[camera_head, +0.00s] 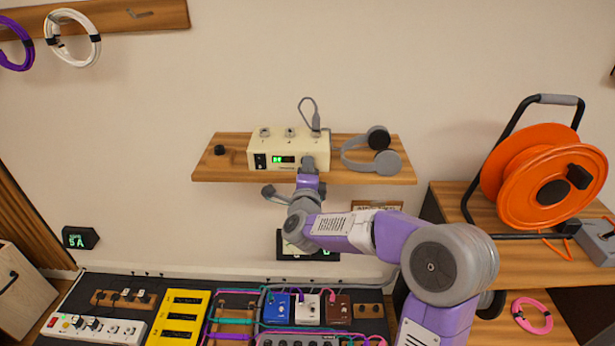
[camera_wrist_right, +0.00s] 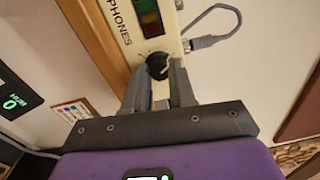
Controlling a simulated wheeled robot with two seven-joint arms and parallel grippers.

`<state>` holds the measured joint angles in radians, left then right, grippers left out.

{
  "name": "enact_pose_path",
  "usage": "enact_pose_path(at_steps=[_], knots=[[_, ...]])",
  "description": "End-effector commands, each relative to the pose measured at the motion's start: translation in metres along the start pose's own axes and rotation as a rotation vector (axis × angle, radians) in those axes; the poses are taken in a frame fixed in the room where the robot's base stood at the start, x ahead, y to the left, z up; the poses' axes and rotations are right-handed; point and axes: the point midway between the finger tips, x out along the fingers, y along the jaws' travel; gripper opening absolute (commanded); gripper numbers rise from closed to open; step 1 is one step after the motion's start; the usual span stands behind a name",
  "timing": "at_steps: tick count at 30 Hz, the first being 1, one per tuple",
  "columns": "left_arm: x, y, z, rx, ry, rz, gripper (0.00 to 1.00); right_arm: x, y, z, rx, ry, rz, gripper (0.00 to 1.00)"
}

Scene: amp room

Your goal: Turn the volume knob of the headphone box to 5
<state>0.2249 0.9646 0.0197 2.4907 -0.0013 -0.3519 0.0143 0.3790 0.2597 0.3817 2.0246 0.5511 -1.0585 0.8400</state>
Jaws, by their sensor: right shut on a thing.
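The headphone box (camera_head: 262,148) is cream-coloured and stands on a wooden wall shelf, with a small lit green display on its front. Its volume knob (camera_wrist_right: 158,66) is black with a pale pointer line, seen in the right wrist view. My right gripper (camera_wrist_right: 158,80) has its two grey fingers on either side of the knob and is shut on it. In the head view the right gripper (camera_head: 307,168) reaches the right end of the box front and hides the knob. I cannot read the display's value. My left gripper is not in view.
Grey headphones (camera_head: 372,152) lie on the shelf (camera_head: 345,177) right of the box. A grey cable plug (camera_wrist_right: 205,42) sits on the box top. An orange cable reel (camera_head: 530,180) stands on a bench at right. Below is a pedalboard with several pedals (camera_head: 277,308).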

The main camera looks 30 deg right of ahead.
Motion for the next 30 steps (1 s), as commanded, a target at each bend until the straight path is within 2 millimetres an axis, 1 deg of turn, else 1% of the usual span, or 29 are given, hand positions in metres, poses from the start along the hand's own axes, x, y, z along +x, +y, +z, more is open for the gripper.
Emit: enact_pose_path(at_steps=[6, 15, 22, 30], knots=[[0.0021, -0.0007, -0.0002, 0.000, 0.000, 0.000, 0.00, -0.0002, 0.0008, 0.0010, 0.196, 0.004, 0.004, 0.00], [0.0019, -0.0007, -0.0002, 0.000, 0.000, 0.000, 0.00, -0.0003, 0.0006, 0.0015, 0.411, 0.011, 0.005, 0.00], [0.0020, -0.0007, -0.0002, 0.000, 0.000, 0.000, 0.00, -0.0001, 0.0007, 0.0012, 0.504, 0.015, 0.005, 0.00], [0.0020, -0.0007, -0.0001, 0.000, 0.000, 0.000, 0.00, -0.0001, 0.0007, 0.0011, 0.541, 0.017, 0.004, 0.00]])
